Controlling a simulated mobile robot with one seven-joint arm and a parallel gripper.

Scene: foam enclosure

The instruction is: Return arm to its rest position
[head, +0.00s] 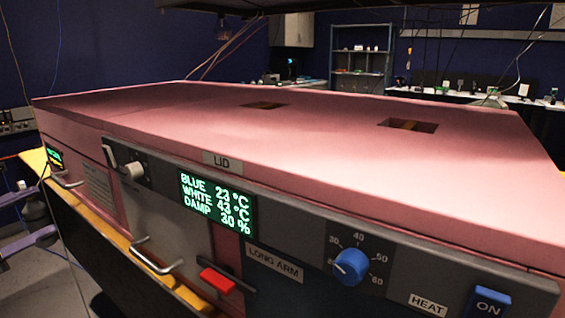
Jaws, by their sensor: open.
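I cannot make out my gripper in the head view. At the left edge, lilac bars (32,238) and a dark rounded part show in front of the enclosure. I cannot tell what they belong to. The pink foam enclosure (290,125) fills most of the view, with its top closed except for two small rectangular openings. Its grey front panel carries a lit display (217,203) reading BLUE 23 °C, WHITE 43 °C, DAMP 30 %.
The front has a blue knob (351,267), a blue ON button (489,302), a red handle (217,280) and metal handles (155,257). Grey floor shows at lower left. A shelf (361,65) and a cluttered bench stand behind.

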